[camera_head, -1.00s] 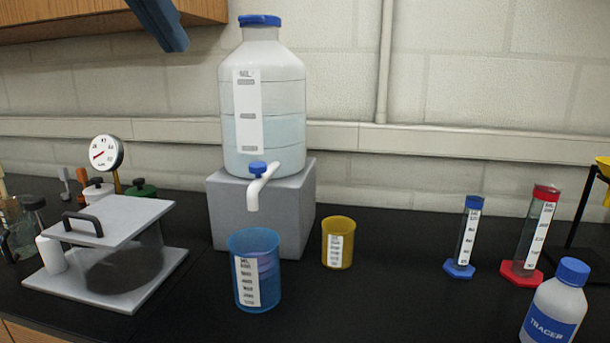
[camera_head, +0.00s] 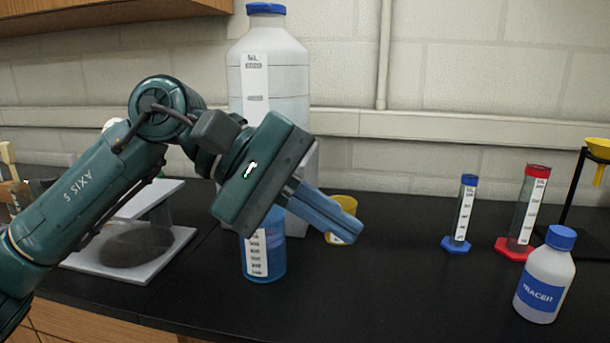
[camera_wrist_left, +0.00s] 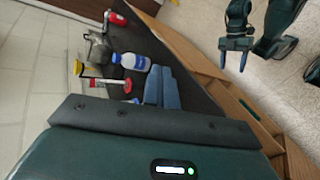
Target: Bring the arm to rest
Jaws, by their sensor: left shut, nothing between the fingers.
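My left arm (camera_head: 85,195) comes in from the left in the head view and reaches across the front of the bench. Its gripper (camera_head: 345,231) has blue fingers closed together with nothing between them. They point right and down, in front of the yellow beaker (camera_head: 343,203) and above the black bench top. The blue beaker (camera_head: 265,255) is partly hidden behind the gripper body. In the left wrist view the closed fingers (camera_wrist_left: 162,90) show near the tracer bottle (camera_wrist_left: 132,62). My right gripper (camera_wrist_left: 236,62) hangs empty at the upper right there, its fingers apart.
A large spigot jug (camera_head: 275,75) on a grey block stands behind the left gripper, its spigot hidden. A blue cylinder (camera_head: 464,215), a red cylinder (camera_head: 526,215) and the tracer bottle (camera_head: 545,280) stand at right. The bench between gripper and cylinders is clear.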

